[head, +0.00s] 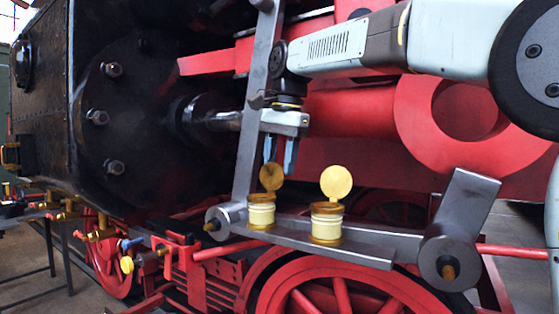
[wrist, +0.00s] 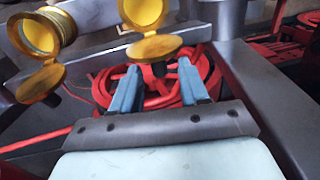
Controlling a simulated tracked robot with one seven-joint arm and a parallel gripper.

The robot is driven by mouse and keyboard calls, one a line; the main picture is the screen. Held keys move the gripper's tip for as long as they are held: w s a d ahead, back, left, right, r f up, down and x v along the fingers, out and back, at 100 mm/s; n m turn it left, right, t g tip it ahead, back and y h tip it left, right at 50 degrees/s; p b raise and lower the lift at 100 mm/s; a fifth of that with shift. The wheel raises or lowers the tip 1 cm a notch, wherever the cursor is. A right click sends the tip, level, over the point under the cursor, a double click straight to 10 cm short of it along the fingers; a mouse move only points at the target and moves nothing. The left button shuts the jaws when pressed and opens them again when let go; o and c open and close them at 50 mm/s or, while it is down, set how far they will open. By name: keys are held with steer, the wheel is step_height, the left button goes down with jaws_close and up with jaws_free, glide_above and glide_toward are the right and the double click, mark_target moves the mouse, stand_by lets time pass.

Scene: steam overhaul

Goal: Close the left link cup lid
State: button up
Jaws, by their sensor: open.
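The left link cup (head: 261,214) is a small brass cup with a cream band. Its round yellow lid (head: 271,177) stands open, raised at the cup's back edge. In the wrist view this cup (wrist: 143,12) is at the top, with its lid (wrist: 154,47) toward my fingers. My gripper (head: 279,163) points down just above and behind that lid, blue fingers apart and empty. In the wrist view the spread fingers (wrist: 158,68) flank the lid's near edge; I cannot tell if they touch it.
The right cup (head: 326,222) also has its lid (head: 336,182) open. Both cups sit on a grey link bar (head: 365,250). A grey upright bar (head: 253,110) stands close to my gripper's left. Red wheels (head: 345,295) lie below.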

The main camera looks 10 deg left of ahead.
mark_target(270, 174)
steer(key=shift+c, duration=0.2)
jaws_close()
steer(key=shift+s, duration=0.15)
stand_by(0.3)
steer(key=t, duration=0.1)
steer(key=s+t, duration=0.1)
steer(key=s+a+t+h, duration=0.1)
steer(key=shift+r, duration=0.25)
steer(key=s+t, duration=0.1)
steer(key=t+h, duration=0.1)
steer(key=t, duration=0.1)
steer(key=s+a+t, duration=0.1)
steer(key=shift+s+f+n+h, duration=0.25)
steer(key=shift+s+n+h, duration=0.05)
steer(key=shift+n+h, duration=0.1)
steer(key=t, duration=0.1)
steer(key=s+t, duration=0.1)
steer(key=shift+s+a+f+t+h, duration=0.3)
steer(key=shift+f+t+h, duration=0.1)
steer(key=shift+s+a+f+n+t+h, duration=0.2)
steer(key=shift+s+f+t+h, duration=0.35)
steer(key=shift+t, duration=0.65)
steer(key=shift+s+a+f+n+t+h, duration=0.15)
steer(key=shift+s+f+t, duration=0.15)
steer(key=shift+f+t, duration=0.65)
steer(key=shift+s+a+f+n+t+h, duration=0.25)
steer(key=shift+s+f+t, duration=0.2)
steer(key=shift+t, duration=1)
